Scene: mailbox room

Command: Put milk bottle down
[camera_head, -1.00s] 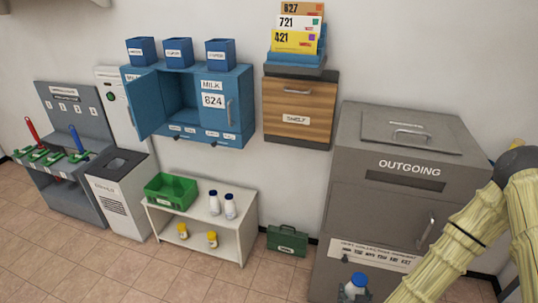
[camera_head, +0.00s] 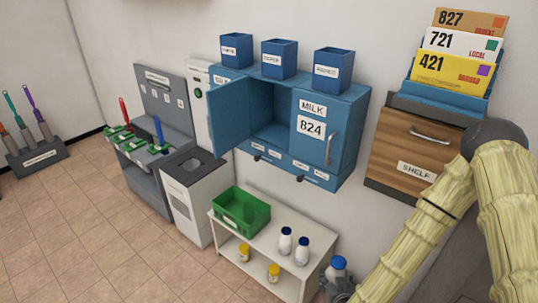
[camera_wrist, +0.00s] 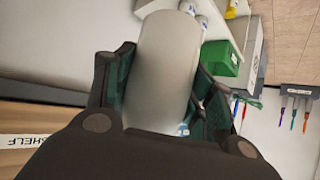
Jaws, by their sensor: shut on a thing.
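My gripper (camera_head: 338,290) is at the bottom right of the head view, shut on a milk bottle with a blue cap (camera_head: 338,264). In the wrist view the bottle's pale body (camera_wrist: 160,75) fills the space between the dark fingers. The white bench (camera_head: 285,233) stands just left of the gripper in the head view. On its top are a green crate (camera_head: 241,213) and two blue-capped bottles (camera_head: 294,246). The blue milk cabinet (camera_head: 340,135), labelled MILK 824, hangs above with its left door open. I cannot tell whether the held bottle touches anything.
A grey bin (camera_head: 190,205) is left of the bench. A wooden SHELF cabinet (camera_head: 400,150) hangs at right. Open tiled floor (camera_head: 90,230) lies at lower left.

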